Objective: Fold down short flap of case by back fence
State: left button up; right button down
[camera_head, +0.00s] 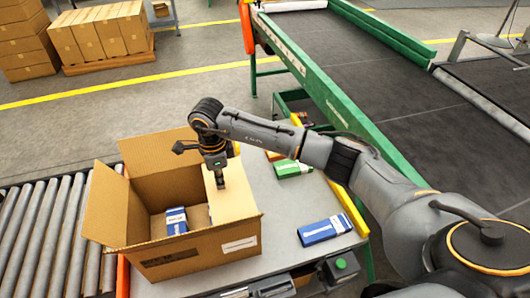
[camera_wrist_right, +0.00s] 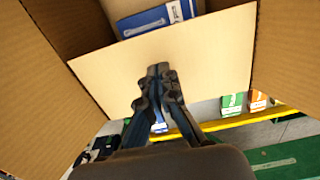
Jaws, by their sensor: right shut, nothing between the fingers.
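The open cardboard case (camera_head: 190,252) stands on the grey table with a blue-and-white carton (camera_head: 176,220) inside, which also shows in the right wrist view (camera_wrist_right: 155,20). The case's left flap (camera_head: 104,205) and far flap (camera_head: 155,150) stand up. The lighter right flap (camera_head: 237,203), on the side toward the yellow rail, slants by the opening. My right gripper (camera_head: 220,183) is shut and empty, pointing down at this flap. In the right wrist view its fingertips (camera_wrist_right: 160,72) overlap the flap (camera_wrist_right: 205,62); contact is unclear. My left gripper is out of view.
A yellow rail (camera_head: 355,217) runs along the table's right side. A blue carton (camera_head: 325,229) and a green one (camera_head: 290,169) lie on the table (camera_head: 275,210). A roller conveyor (camera_head: 45,235) is at left, a green-framed belt (camera_head: 370,85) at right.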

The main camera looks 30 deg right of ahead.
notch_tip(320, 180, up, 9)
jog(key=p, duration=0.4)
jog(key=shift+p, duration=0.3)
jog(key=shift+f, duration=0.1)
dwell(1.3)
